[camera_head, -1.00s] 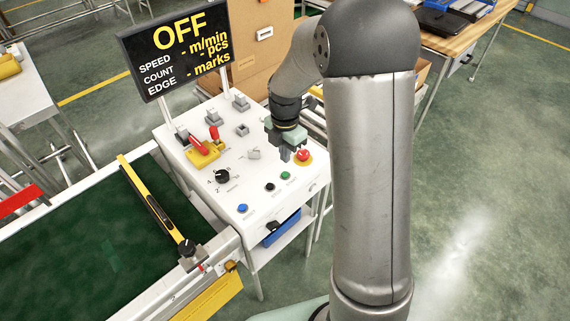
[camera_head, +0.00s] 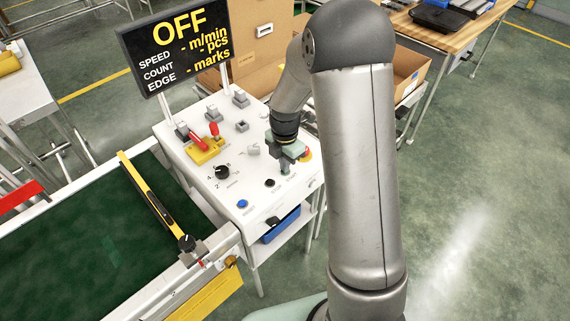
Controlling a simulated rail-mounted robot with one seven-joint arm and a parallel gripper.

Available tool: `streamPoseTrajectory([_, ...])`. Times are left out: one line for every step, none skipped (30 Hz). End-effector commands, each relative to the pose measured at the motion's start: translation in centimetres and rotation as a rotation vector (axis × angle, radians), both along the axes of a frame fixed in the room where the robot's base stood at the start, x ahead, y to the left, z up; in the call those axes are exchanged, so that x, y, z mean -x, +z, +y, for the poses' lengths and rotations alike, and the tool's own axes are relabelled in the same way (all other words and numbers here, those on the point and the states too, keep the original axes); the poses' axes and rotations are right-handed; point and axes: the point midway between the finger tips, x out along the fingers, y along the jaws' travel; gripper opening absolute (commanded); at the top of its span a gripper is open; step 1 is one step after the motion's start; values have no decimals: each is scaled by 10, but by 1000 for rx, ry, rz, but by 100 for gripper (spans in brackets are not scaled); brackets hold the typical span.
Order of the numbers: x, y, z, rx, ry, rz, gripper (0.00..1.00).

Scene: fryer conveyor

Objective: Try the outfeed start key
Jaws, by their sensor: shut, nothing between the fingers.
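The white control panel (camera_head: 238,185) carries a row of buttons near its front edge: a blue one (camera_head: 242,203), a black one (camera_head: 270,183), and a green one now hidden behind my gripper's tip. My gripper (camera_head: 285,169) is shut and empty, pointing down over the green button's place; I cannot tell whether it touches it. The display (camera_head: 178,45) above the panel reads OFF, with dashes for speed, count and edge.
A red stop button (camera_head: 308,154) on a yellow base sits just right of my gripper, partly hidden. A black dial (camera_head: 222,172) and a yellow block with red handles (camera_head: 205,150) are to the left. The green conveyor belt (camera_head: 95,235) lies at left.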

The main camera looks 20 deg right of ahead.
Motion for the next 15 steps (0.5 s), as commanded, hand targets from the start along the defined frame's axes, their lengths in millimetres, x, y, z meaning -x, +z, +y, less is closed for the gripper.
streamPoseTrajectory([3,-14,0,0,1,10,0])
streamPoseTrajectory([4,-14,0,0,1,10,0])
streamPoseTrajectory([4,-13,0,0,1,13,0])
streamPoseTrajectory([5,-14,0,0,1,14,0])
streamPoseTrajectory([5,-14,0,0,1,15,0])
streamPoseTrajectory([5,-15,0,0,1,16,0])
streamPoseTrajectory([6,-15,0,0,0,16,0])
streamPoseTrajectory([6,-15,0,0,0,17,0])
streamPoseTrajectory([6,-16,0,0,0,17,0])
streamPoseTrajectory([6,-15,0,0,0,16,0])
streamPoseTrajectory([6,-14,0,0,0,16,0])
streamPoseTrajectory([6,-12,0,0,0,15,0])
streamPoseTrajectory([5,-10,0,0,0,15,0])
streamPoseTrajectory([5,-6,0,0,0,13,0])
streamPoseTrajectory([5,-1,0,0,0,12,0])
